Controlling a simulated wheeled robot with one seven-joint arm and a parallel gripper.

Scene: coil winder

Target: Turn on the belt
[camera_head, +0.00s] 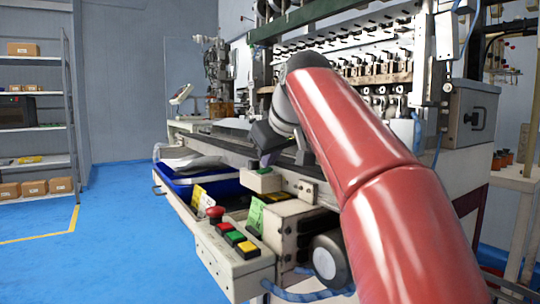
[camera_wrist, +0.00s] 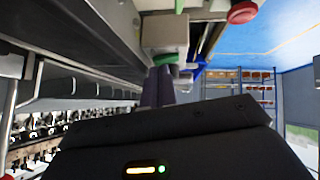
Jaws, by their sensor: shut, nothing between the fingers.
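A small pale control box (camera_head: 262,182) with a green button (camera_head: 265,171) on top sits on the near edge of the coil winder (camera_head: 300,187). My gripper (camera_head: 265,159) is shut and empty, its fingers pointing down just above the green button. In the wrist view, the fingers (camera_wrist: 161,72) reach toward the green button (camera_wrist: 166,58) on the box (camera_wrist: 165,33). They overlap there, and I cannot tell whether they touch. Which part is the belt is not clear.
A lower front panel (camera_head: 230,262) carries a red mushroom button (camera_head: 214,212) and red, green and yellow buttons. A blue tray (camera_head: 207,184) lies left of the small box. Shelves (camera_head: 35,110) stand far left. The blue floor (camera_head: 110,240) between is clear.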

